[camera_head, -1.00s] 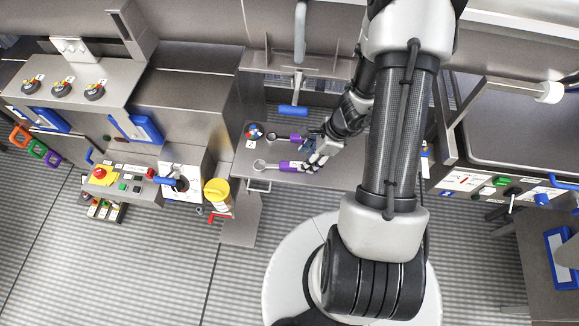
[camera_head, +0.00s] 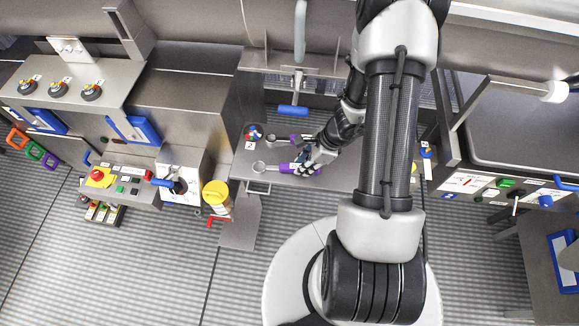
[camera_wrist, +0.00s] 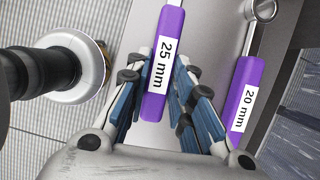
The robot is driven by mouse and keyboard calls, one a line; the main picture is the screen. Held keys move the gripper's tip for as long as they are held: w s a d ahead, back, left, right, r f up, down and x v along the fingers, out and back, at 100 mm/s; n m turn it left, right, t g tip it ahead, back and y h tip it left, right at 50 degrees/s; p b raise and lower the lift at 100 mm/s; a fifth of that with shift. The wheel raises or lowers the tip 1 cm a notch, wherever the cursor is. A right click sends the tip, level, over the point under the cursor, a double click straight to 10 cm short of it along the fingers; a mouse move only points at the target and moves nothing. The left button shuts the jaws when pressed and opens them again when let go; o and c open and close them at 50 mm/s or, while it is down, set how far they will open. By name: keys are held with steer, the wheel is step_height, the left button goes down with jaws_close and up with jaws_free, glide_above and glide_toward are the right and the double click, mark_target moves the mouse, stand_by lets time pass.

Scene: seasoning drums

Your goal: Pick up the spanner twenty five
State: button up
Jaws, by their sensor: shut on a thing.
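The 25 mm spanner has a purple handle with a white "25 mm" label, seen in the wrist view (camera_wrist: 161,85). In the head view its purple handle (camera_head: 286,169) and silver ring end (camera_head: 260,167) lie along the front of the grey shelf. My gripper (camera_wrist: 170,65) is shut on this handle, one finger on each side. In the head view my gripper (camera_head: 303,166) covers the right part of the handle. The 20 mm spanner (camera_wrist: 241,100), also purple, lies apart to the right in the wrist view; it shows behind in the head view (camera_head: 272,138).
The spanners are on a grey metal shelf (camera_head: 330,178). A blue-handled lever (camera_head: 292,111) is behind it. A round blue, red and white item (camera_head: 254,132) stands at its left. A yellow-topped cylinder (camera_head: 216,192) stands left of the shelf.

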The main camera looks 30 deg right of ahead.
jaws_close()
steer(key=shift+r, duration=0.45)
step_height(320, 180, up, 3)
steer(key=shift+r+p, duration=0.1)
steer(key=shift+p, duration=0.85)
steer(key=s+d, duration=0.3)
steer(key=d, duration=0.2)
steer(key=s+d+p, duration=0.1)
steer(key=s+d, duration=0.1)
steer(key=d, duration=0.3)
steer(key=s+d+p, duration=0.1)
steer(key=s+d, duration=0.2)
steer(key=d, duration=0.2)
steer(key=shift+s+d+f, duration=0.3)
steer(key=shift+s+d, duration=0.05)
steer(key=shift+d, duration=0.05)
